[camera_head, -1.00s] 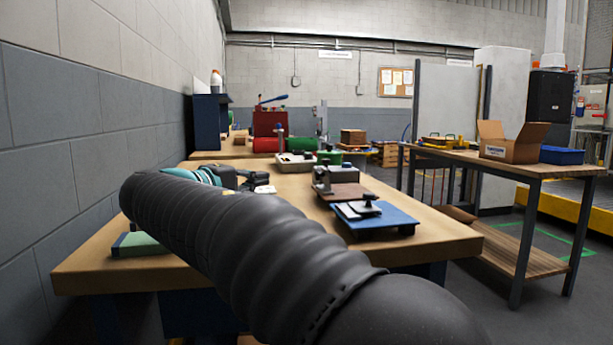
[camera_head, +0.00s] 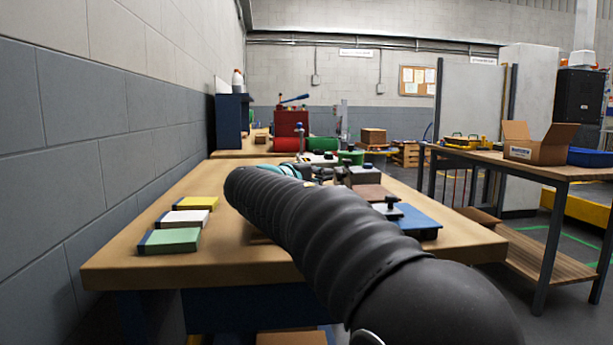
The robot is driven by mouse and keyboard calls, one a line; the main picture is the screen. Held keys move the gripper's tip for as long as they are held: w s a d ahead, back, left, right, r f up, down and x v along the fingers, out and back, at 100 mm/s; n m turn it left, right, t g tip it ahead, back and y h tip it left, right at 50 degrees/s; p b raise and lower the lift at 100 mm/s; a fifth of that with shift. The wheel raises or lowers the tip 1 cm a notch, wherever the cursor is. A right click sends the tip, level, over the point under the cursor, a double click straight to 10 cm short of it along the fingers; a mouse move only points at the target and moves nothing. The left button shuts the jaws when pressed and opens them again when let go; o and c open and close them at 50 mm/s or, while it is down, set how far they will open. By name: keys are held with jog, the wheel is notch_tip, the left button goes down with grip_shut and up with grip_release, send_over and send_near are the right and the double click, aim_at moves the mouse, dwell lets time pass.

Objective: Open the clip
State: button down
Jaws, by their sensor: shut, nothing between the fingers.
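The clip (camera_head: 387,210) is a small pale metal clamp with a dark upright knob. It sits on a blue plate (camera_head: 420,221) on the right part of the near wooden table, partly hidden behind my arm. Whether its jaw is raised or pressed down is too small to tell. My gripper (camera_head: 322,174) shows only as a small dark part beyond the teal wrist, left of and behind the clip. It is shut and apart from the clip. My black ribbed arm hides much of the table between them.
Green (camera_head: 170,241), white (camera_head: 184,218) and yellow (camera_head: 197,203) blocks lie on the left of the wooden table (camera_head: 130,262). A wall runs along the left. A side table (camera_head: 500,160) with an open carton stands right.

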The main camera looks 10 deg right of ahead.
jog(key=shift+d, duration=0.5)
jog(key=shift+d+f, duration=0.1)
